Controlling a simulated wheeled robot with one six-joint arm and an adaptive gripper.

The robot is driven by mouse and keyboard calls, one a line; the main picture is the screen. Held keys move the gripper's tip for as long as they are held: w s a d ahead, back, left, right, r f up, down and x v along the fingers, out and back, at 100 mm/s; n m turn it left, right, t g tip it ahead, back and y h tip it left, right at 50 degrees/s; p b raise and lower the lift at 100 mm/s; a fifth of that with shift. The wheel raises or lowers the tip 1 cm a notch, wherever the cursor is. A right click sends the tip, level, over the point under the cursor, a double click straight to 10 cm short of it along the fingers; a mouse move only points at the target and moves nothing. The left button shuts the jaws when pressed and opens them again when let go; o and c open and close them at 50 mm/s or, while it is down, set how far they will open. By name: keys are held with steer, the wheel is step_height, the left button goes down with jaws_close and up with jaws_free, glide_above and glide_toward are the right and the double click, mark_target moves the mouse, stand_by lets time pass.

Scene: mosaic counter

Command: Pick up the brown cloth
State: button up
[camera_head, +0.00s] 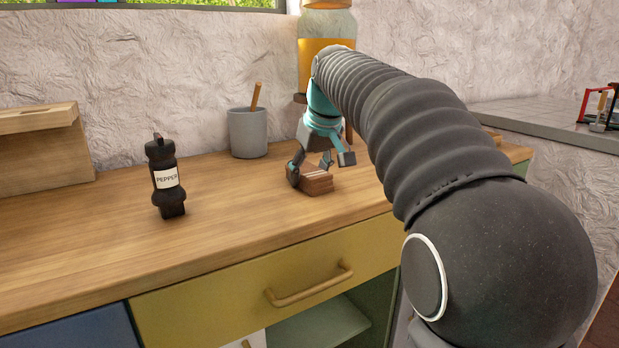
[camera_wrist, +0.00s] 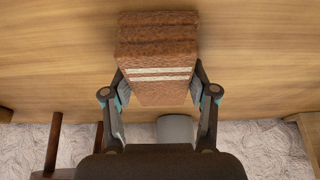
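The brown cloth (camera_head: 317,184) is a folded, reddish-brown block with pale stripes, lying on the wooden counter. It fills the upper middle of the wrist view (camera_wrist: 157,45). My gripper (camera_head: 320,169) is over the cloth, pointing down. In the wrist view my gripper (camera_wrist: 158,88) has one finger on each side of the cloth's near part. The fingers are apart, and in the head view the right finger seems clear of the cloth. Whether the left finger touches it cannot be told.
A grey cup (camera_head: 248,133) with a wooden stick stands behind and left of the cloth. A black pepper mill (camera_head: 166,178) stands further left, near a wooden box (camera_head: 45,150). A glass jar (camera_head: 327,28) with orange contents is behind my arm. The front-left counter is clear.

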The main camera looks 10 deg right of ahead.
mark_target(305, 167)
steer(key=shift+c, duration=1.2)
steer(key=shift+r, duration=0.3)
step_height(305, 167, up, 4)
steer(key=shift+p, duration=0.65)
steer(key=s+d+r, duration=0.6)
steer(key=s+d, duration=0.1)
steer(key=s, duration=0.2)
steer(key=shift+s+r, duration=0.2)
steer(key=shift+r, duration=0.2)
